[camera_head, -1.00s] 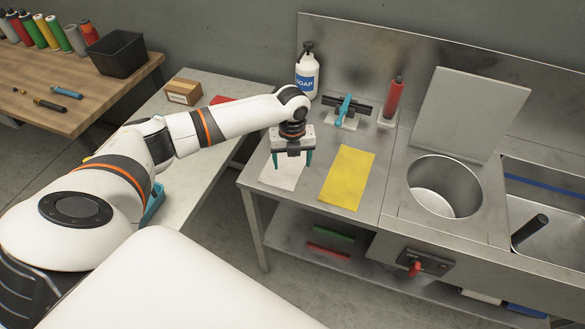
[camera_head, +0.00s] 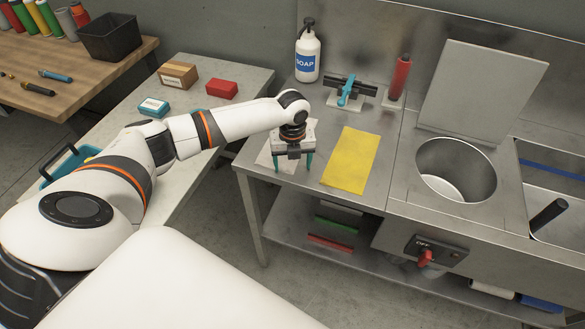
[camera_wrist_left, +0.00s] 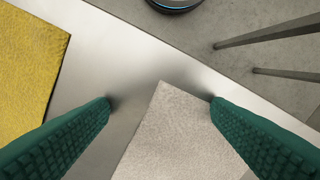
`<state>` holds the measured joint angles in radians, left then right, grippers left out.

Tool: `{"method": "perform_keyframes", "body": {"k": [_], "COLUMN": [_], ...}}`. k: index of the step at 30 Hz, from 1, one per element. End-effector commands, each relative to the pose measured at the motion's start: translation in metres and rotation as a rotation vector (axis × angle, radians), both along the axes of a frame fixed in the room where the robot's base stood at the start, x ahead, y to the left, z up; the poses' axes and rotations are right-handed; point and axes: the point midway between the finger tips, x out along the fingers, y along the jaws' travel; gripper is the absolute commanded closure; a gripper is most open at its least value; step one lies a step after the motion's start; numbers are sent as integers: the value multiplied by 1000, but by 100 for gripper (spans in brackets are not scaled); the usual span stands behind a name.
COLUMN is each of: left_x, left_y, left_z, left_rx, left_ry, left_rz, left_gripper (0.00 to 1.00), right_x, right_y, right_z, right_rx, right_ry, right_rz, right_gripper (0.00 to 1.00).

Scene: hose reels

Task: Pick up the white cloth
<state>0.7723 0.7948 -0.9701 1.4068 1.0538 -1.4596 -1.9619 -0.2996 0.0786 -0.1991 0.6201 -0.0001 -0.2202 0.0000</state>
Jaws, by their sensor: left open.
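The white cloth (camera_head: 265,157) lies flat on the steel counter, left of the yellow cloth (camera_head: 350,160). My left gripper (camera_head: 293,166) is over the white cloth and hides much of it; its green fingers are apart and point down. In the left wrist view the white cloth (camera_wrist_left: 178,135) shows a corner between the two fingers of my left gripper (camera_wrist_left: 162,103), with nothing gripped. The right finger's tip is close to the cloth's edge. I cannot tell whether the fingertips touch the counter. My right gripper is not in view.
A soap bottle (camera_head: 308,52), a blue-handled fixture (camera_head: 347,88) and a red cylinder (camera_head: 399,78) stand behind. A round basin (camera_head: 455,170) with a raised lid is to the right. The counter's front edge is near the white cloth; bare steel lies between the cloths.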

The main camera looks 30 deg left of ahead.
Motion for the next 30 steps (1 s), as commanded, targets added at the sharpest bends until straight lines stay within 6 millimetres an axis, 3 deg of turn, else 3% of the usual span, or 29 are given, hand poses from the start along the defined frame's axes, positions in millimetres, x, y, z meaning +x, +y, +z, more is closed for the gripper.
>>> {"method": "perform_keyframes", "body": {"k": [4,30], "left_x": [-1,-2], "left_y": [0,-1], "left_z": [-1,-3], "left_rx": [0,0], "left_ry": [4,5], "left_rz": [-1,-1], "left_gripper": [28,99], "right_x": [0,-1], "right_y": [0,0], "right_z": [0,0], "right_rx": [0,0], "right_ry": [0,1], "right_rz": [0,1], "right_gripper": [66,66]}}
